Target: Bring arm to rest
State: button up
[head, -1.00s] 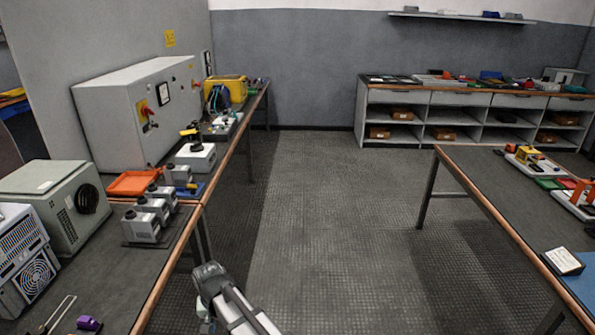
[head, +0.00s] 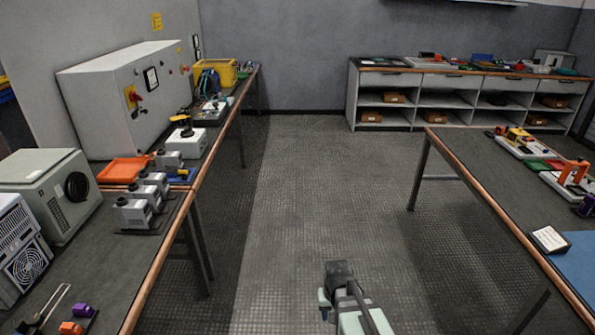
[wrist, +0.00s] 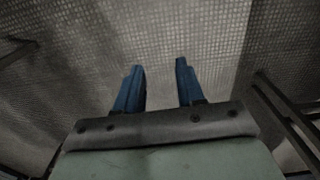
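My arm (head: 352,303) shows at the bottom of the head view, over the open floor between the left and right tables. My gripper (wrist: 158,72) shows in the wrist view with its two blue fingers apart. Nothing is between them; only the textured floor (wrist: 170,35) lies beyond. The fingertips cannot be made out in the head view.
A long left table (head: 160,255) carries grey capacitor-like units (head: 135,210), an orange tray (head: 122,170) and a control cabinet (head: 120,95). A right table (head: 480,190) holds several fixtures. Shelves (head: 460,95) stand at the back. The aisle floor (head: 310,200) is clear.

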jog(key=s+d+f, duration=0.1)
jog(key=s+d, duration=0.1)
jog(key=d, duration=0.5)
jog(key=s+f+g, duration=0.3)
jog(key=s+f, duration=0.7)
jog(key=s, duration=0.5)
jog(key=s+f+g, duration=0.3)
jog(key=s+f, duration=0.7)
jog(key=s, duration=0.5)
jog(key=shift+a+f+g, duration=0.35)
jog(key=shift+g, duration=0.05)
